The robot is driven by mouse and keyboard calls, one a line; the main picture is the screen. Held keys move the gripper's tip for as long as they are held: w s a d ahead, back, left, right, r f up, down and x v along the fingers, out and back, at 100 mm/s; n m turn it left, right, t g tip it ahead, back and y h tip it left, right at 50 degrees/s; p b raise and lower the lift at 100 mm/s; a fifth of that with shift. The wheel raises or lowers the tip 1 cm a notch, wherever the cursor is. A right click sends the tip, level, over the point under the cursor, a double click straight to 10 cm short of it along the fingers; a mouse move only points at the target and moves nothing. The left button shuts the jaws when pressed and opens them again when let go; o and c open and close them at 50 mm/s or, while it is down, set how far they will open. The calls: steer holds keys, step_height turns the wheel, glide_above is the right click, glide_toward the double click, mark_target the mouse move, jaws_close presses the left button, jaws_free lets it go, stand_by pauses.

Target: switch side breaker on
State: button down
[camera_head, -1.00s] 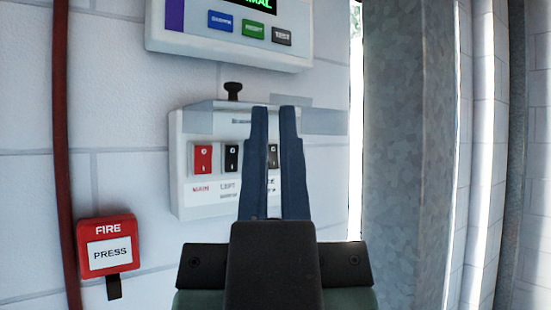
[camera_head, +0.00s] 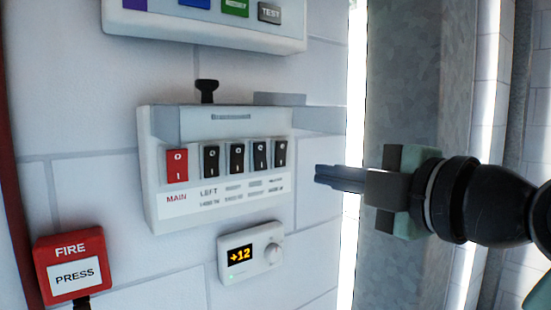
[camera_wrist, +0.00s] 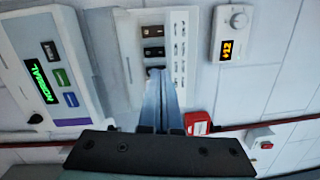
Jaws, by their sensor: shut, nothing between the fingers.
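The white breaker panel (camera_head: 150,190) hangs on the wall with a red MAIN switch (camera_head: 177,166) at its left and a row of black breaker switches (camera_head: 236,158) beside it. MAIN and LEFT labels are readable; the other labels are too blurred to tell which breaker is the side one. Switch positions are hard to tell. My gripper (camera_head: 318,173) is shut and empty, right of the panel in the head view, pointing left and apart from it. In the wrist view my gripper (camera_wrist: 156,74) overlaps the panel (camera_wrist: 178,15) and hides some switches.
A display box (camera_head: 200,28) with coloured buttons is above the panel. A thermostat (camera_head: 251,252) reading +12 is below it. A red FIRE press box (camera_head: 70,266) is at the lower left. A grey metal post (camera_head: 405,90) stands right of the wall.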

mark_target(263, 168)
steer(key=n, duration=0.1)
steer(key=d+n+g+y, duration=0.1)
steer(key=shift+s+r+n, duration=0.15)
steer(key=shift+s+n, duration=0.15)
steer(key=p+x, duration=0.7)
steer(key=x, duration=0.6)
steer(key=shift+s+a+p, duration=0.1)
steer(key=shift+p, duration=0.2)
steer(key=shift+w+a+f, duration=0.25)
steer(key=shift+w, duration=0.2)
